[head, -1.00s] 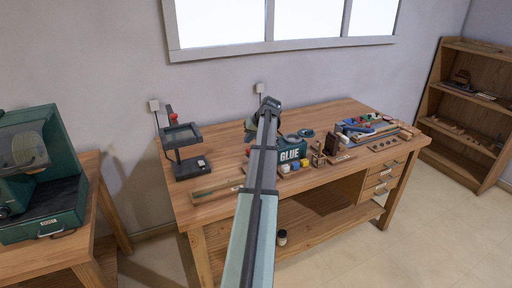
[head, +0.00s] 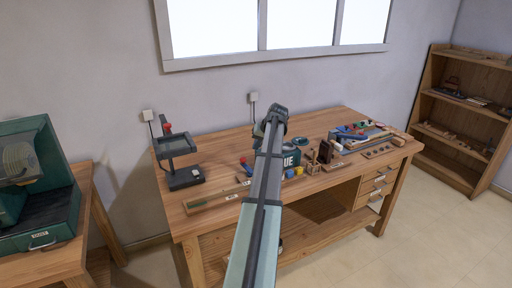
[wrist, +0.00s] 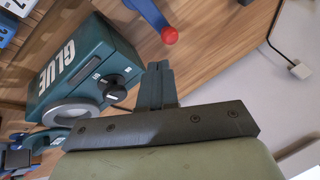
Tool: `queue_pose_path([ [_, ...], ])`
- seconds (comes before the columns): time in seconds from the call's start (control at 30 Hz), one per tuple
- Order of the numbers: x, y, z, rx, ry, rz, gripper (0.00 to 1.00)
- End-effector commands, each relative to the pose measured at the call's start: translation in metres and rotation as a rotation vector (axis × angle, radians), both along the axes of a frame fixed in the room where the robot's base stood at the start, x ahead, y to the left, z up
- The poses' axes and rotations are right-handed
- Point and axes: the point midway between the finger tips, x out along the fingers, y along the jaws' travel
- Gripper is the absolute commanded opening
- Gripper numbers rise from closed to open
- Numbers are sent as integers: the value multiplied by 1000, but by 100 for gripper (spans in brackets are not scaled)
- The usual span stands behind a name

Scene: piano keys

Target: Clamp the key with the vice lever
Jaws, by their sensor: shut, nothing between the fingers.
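A blue lever with a red ball knob (wrist: 169,35) shows at the top of the wrist view. In the head view a small blue part with a red tip (head: 247,167) stands on the bench, left of my arm; it looks like the same lever. My gripper (wrist: 157,70) shows in the wrist view with its dark fingers together and empty. The knob is just beyond the fingertips in the picture, apart from them. In the head view my arm hides the gripper. A long pale wooden strip (head: 212,199) lies at the bench's front left; I cannot tell whether it is the key.
A teal glue box (wrist: 85,65) with a dial stands close left of my fingers in the wrist view. A dark stand (head: 178,150) is at the bench's left. Tools and small parts (head: 350,133) crowd the right. The bench (head: 225,160) has some bare wood.

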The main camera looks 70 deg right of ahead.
Motion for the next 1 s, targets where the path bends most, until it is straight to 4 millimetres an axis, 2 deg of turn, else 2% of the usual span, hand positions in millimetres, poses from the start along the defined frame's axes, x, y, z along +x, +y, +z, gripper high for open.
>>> queue_pose_path([
  [0.3,24,-10,-44,0,1,1,0],
  [0.5,34,-15,-62,0,0,0,0],
  [0.7,38,-16,-69,-1,0,-1,0],
  [1.0,38,-16,-69,-1,0,0,0],
])
